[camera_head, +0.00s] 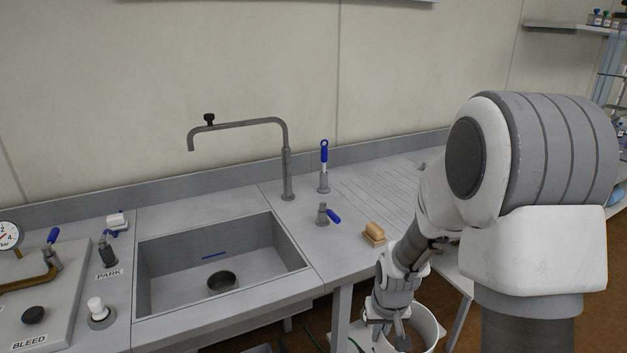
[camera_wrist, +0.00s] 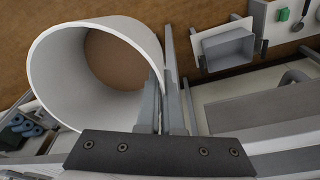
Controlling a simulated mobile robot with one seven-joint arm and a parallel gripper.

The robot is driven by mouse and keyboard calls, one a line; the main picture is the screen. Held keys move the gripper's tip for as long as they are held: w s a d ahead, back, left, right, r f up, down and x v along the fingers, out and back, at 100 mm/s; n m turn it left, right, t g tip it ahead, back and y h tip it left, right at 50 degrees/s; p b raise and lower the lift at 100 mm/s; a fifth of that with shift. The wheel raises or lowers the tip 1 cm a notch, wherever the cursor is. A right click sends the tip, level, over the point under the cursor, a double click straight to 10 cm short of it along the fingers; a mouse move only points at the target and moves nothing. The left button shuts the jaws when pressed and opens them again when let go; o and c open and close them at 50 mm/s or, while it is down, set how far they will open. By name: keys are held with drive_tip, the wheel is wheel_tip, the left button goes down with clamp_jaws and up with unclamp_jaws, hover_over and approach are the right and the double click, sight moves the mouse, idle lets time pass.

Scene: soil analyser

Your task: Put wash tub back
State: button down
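The wash tub is a round white tub (camera_head: 428,328), low beside the right end of the sink counter and partly hidden by my arm. In the wrist view the white tub (camera_wrist: 95,40) fills the upper left, its round mouth facing the camera and a brown round area showing inside. My gripper (camera_head: 385,322) is at the tub's left side in the head view. In the wrist view my gripper (camera_wrist: 166,85) has its two fingers close together at the tub's right wall, apparently pinching it. The tub's base and what is under it are hidden.
The sink (camera_head: 220,265) is set in the grey counter, with a dark round drain (camera_head: 221,281). A tap (camera_head: 287,170), blue-handled valves (camera_head: 324,212) and a wooden brush (camera_head: 374,234) stand to its right. A counter leg (camera_head: 341,320) is left of my gripper. Brown floor lies below.

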wheel_tip(320, 180, up, 6)
drive_tip(key=p, duration=0.5)
drive_tip(key=shift+f+p, duration=0.15)
drive_tip(key=shift+p, duration=0.15)
